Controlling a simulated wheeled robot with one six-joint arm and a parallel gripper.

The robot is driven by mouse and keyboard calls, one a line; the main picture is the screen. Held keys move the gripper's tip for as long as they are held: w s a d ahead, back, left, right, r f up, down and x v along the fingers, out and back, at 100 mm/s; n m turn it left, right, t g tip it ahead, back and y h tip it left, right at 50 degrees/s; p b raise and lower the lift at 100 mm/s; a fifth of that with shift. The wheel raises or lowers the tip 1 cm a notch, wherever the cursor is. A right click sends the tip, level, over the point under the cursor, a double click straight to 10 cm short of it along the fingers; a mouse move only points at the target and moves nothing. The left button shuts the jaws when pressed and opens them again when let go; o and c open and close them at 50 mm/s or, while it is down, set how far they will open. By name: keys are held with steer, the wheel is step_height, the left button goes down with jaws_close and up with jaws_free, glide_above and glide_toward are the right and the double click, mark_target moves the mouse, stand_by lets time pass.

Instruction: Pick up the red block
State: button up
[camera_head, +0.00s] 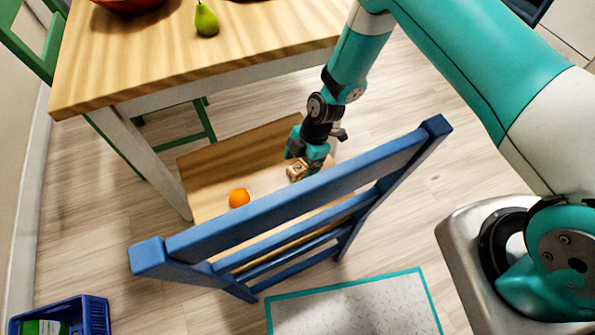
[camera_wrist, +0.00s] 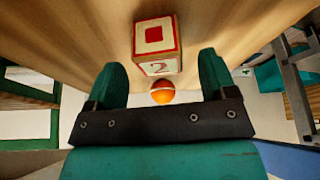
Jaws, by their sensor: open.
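The red block is a wooden toy cube with red borders, a red square on one face and a 2 on another. In the head view the block (camera_head: 297,170) is over the wooden chair seat (camera_head: 215,168), beside my gripper (camera_head: 304,158). In the wrist view the block (camera_wrist: 157,45) is ahead of my gripper (camera_wrist: 161,70), with its lower part in line with the gap between the teal fingers. The fingers are apart on either side. I cannot tell whether either finger touches the block.
An orange (camera_head: 239,198) lies on the seat left of the block, also seen in the wrist view (camera_wrist: 162,92). The blue chair back (camera_head: 290,205) rises close in front of my gripper. A wooden table (camera_head: 150,60) with a pear (camera_head: 206,20) stands behind. A blue crate (camera_head: 95,312) is bottom left.

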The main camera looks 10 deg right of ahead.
steer(key=shift+x, duration=1.2)
steer(key=c, duration=1)
steer(key=shift+r, duration=0.15)
